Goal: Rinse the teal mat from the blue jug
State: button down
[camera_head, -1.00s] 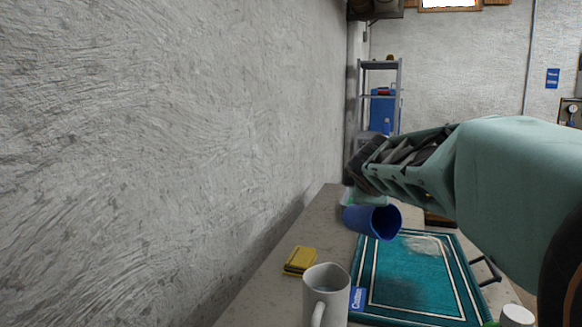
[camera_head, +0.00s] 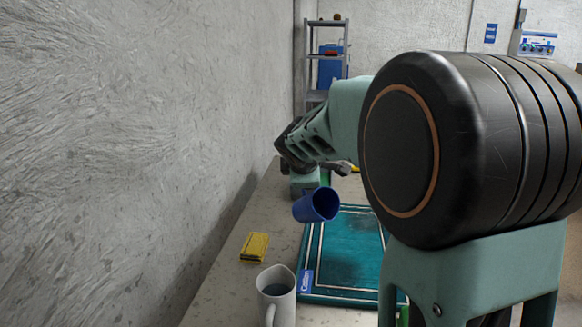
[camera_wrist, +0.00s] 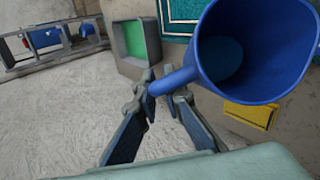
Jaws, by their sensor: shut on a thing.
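The teal mat (camera_head: 340,246) lies flat on the counter, with pale border lines, a blue label at its near left corner and a darker patch. My arm hides its right side. The blue jug (camera_head: 316,205) is held tilted above the mat's far left edge, its mouth facing right and towards the camera. No water is seen leaving it. In the wrist view the jug (camera_wrist: 245,45) shows its open mouth and dark blue inside. My gripper (camera_wrist: 165,88) is shut on the jug's handle. A corner of the mat (camera_wrist: 178,12) shows behind the jug.
A white mug (camera_head: 282,312) holding dark liquid stands near left of the mat. A grey bin with a green inside (camera_wrist: 120,40) stands beyond the jug. The wall closes off the left side.

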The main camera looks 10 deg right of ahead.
jog(key=shift+w+r+p, duration=0.1)
jog(key=shift+r+p, duration=0.05)
jog(key=shift+p, duration=0.35)
jog(key=shift+r+g+p, duration=0.15)
jog(key=shift+g+p, duration=0.25)
jog(key=shift+p, duration=0.8)
jog(key=g+p, duration=0.1)
jog(key=p, duration=0.2)
jog(key=shift+f+p, duration=0.2)
jog(key=shift+p, duration=0.15)
jog(key=g+p, duration=0.1)
jog(key=p, duration=0.4)
jog(key=shift+f+n, duration=0.25)
jog(key=shift+n, duration=0.05)
jog(key=g+p, duration=0.1)
jog(key=p, duration=0.2)
jog(key=g+p, duration=0.1)
jog(key=p, duration=0.3)
jog(key=shift+f, duration=0.4)
jog(key=shift+f+n+g+p, duration=0.3)
jog(key=shift+f+g+p, duration=0.1)
jog(key=shift+p, duration=0.65)
jog(key=shift+f+g, duration=0.5)
jog(key=shift+g, duration=0.1)
